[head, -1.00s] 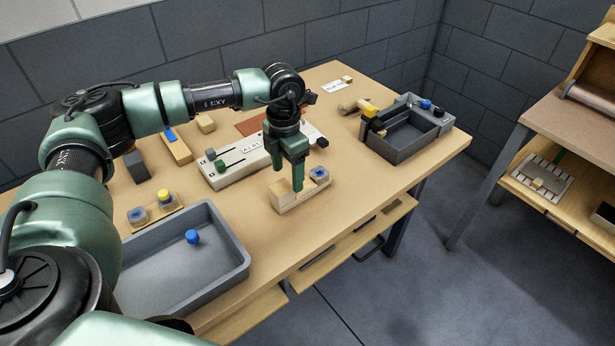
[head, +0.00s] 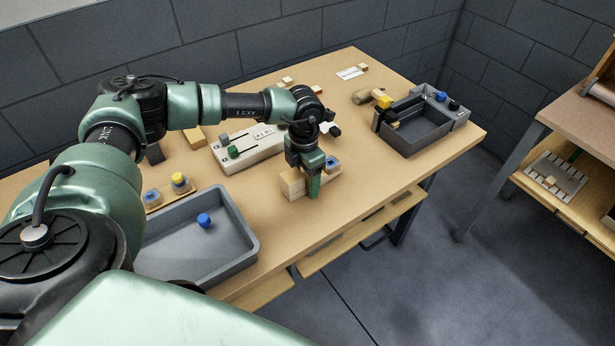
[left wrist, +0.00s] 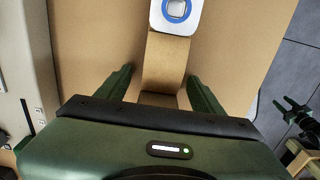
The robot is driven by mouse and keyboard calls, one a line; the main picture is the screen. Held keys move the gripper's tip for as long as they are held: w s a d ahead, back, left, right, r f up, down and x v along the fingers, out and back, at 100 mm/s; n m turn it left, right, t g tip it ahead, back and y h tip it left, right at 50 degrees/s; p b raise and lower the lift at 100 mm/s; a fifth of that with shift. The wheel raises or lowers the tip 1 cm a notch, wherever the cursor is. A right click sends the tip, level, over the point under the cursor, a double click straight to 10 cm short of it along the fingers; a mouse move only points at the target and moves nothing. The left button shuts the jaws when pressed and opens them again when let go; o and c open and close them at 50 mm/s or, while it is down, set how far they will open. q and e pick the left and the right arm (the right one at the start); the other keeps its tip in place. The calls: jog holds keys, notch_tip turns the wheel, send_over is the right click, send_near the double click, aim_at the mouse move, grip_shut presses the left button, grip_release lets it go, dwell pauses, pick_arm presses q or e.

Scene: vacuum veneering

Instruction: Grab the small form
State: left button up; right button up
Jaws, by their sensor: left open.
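I take the small form to be the pale wooden block (head: 292,184) near the table's front edge, beside a piece with a blue ring (head: 332,163). In the left wrist view the wooden form (left wrist: 166,62) runs down from the blue-ringed piece (left wrist: 178,10). My left gripper (head: 314,188) points down at the form and hides part of it. It is open, with one finger on each side of the form in the left wrist view (left wrist: 160,88) and a gap visible on both sides.
A grey tray (head: 250,262) with a blue knob (head: 204,220) stands at the left. A light panel with sliders (head: 225,157) lies behind the form. A dark grey box (head: 408,150) stands at the right.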

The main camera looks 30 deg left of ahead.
pick_arm(q)
jog(key=c, duration=1.5)
grip_shut()
jog(key=shift+r, duration=0.15)
